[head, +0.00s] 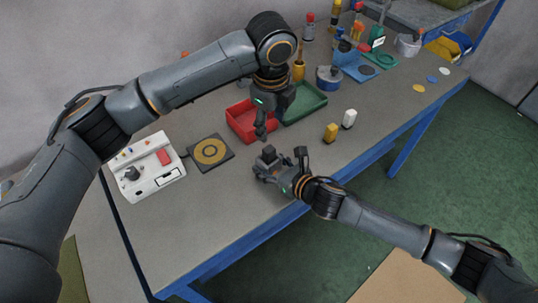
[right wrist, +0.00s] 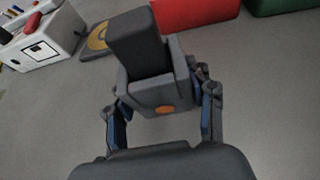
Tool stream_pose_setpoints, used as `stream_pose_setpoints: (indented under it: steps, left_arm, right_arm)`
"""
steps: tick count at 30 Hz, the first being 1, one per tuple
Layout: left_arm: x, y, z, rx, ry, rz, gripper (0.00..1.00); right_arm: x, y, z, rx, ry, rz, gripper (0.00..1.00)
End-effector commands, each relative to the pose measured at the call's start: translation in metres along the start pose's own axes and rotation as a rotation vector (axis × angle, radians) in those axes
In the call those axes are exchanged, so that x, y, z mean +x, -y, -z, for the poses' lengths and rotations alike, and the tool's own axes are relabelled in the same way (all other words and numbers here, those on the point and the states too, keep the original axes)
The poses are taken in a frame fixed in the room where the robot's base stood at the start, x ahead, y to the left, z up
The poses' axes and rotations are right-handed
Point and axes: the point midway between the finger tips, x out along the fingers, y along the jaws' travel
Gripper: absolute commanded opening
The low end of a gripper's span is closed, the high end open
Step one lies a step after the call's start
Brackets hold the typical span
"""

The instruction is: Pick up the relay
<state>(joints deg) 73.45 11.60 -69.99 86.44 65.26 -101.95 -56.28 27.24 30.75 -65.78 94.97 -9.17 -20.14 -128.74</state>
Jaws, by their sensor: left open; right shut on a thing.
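The relay, a small dark block (head: 268,153), is in my right gripper (head: 267,171) in the head view, above the front part of the bench. It stands up out of the jaws. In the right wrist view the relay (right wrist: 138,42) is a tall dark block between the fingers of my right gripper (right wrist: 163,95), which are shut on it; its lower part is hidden. My left gripper (head: 263,128) is open and points down, at the front of the red tray and just behind the right gripper.
A red tray (head: 236,126) and green tray (head: 312,107) stand behind. A white test box (head: 140,181) and a dark pad with a yellow ring (head: 228,160) lie left. A yellow block (head: 330,133) and white block (head: 349,118) stand right. The front-left bench is clear.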

Motion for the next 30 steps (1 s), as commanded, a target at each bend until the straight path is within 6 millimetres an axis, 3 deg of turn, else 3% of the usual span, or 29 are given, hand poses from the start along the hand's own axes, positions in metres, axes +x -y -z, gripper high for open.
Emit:
stream_pose_setpoints:
  steps: [3, 8, 18, 26, 30]
  left_arm:
    - [-0.008, 0.005, 0.003, 0.150, 0.041, -0.043, 0.56]
    - [-0.010, 0.007, 0.004, 0.251, 0.065, -0.077, 0.56]
    - [0.042, 0.002, 0.000, 0.268, 0.067, -0.083, 0.56]
    - [0.062, -0.001, 0.000, 0.268, 0.068, -0.081, 0.56]
    - [0.083, -0.009, 0.002, 0.266, 0.067, -0.083, 0.56]
  right_arm:
    - [0.000, 0.001, 0.001, 0.000, -0.003, 0.002, 0.18]
    - [0.000, 0.001, 0.001, 0.000, -0.003, 0.002, 0.18]
    - [0.000, 0.001, 0.001, 0.000, -0.003, 0.002, 0.18]
    - [0.000, 0.001, 0.002, 0.000, -0.003, 0.002, 0.18]
    - [0.000, 0.001, 0.002, 0.000, -0.003, 0.002, 0.18]
